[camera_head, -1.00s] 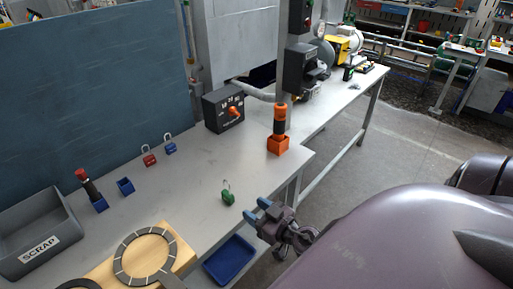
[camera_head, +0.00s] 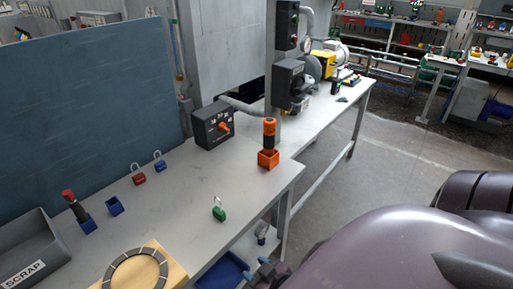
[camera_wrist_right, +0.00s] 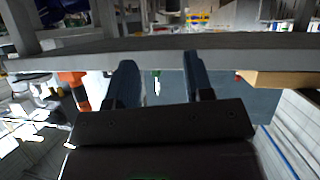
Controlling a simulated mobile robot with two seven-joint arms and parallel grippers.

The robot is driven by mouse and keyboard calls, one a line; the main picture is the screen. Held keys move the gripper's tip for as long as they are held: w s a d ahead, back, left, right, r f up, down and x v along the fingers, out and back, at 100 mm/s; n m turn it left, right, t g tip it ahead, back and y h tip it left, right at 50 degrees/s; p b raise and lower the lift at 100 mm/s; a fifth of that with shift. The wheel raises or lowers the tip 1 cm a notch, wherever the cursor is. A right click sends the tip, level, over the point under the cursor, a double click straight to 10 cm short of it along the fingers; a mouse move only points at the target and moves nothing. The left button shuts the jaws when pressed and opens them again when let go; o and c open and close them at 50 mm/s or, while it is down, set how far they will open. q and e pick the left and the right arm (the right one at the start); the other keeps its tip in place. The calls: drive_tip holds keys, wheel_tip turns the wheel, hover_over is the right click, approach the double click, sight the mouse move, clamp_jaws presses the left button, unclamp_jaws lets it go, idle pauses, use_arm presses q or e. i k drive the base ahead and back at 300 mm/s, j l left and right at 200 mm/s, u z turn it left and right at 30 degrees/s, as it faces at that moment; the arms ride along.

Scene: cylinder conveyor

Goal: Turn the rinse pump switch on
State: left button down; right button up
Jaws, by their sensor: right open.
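A black switch box (camera_head: 214,126) with an orange rotary knob (camera_head: 225,127) stands at the back of the grey bench in the head view. Its markings are too small to read, so I cannot tell whether it is the rinse pump switch. A second dark switch unit (camera_head: 288,84) is fixed on the post right of it. My right gripper (camera_head: 257,268) is low in front of the bench edge, well away from both. In the right wrist view its two blue fingers (camera_wrist_right: 160,78) are apart with nothing held. My left gripper is not in view.
A green padlock (camera_head: 219,214) and an orange holder with a black-and-orange tool (camera_head: 268,158) are near the bench's front edge. A red padlock (camera_head: 139,179), blue padlock (camera_head: 160,167) and scrap bin (camera_head: 25,250) are left. The bench before the switch box is clear.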

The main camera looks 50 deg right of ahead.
sight(300, 88)
drive_tip(key=k+l+z, duration=0.2)
drive_tip(key=z, duration=0.25)
drive_tip(key=k+l+z, duration=0.15)
drive_tip(key=l+z, duration=0.6)
drive_tip(key=z, duration=0.15)
drive_tip(key=k+l, duration=0.05)
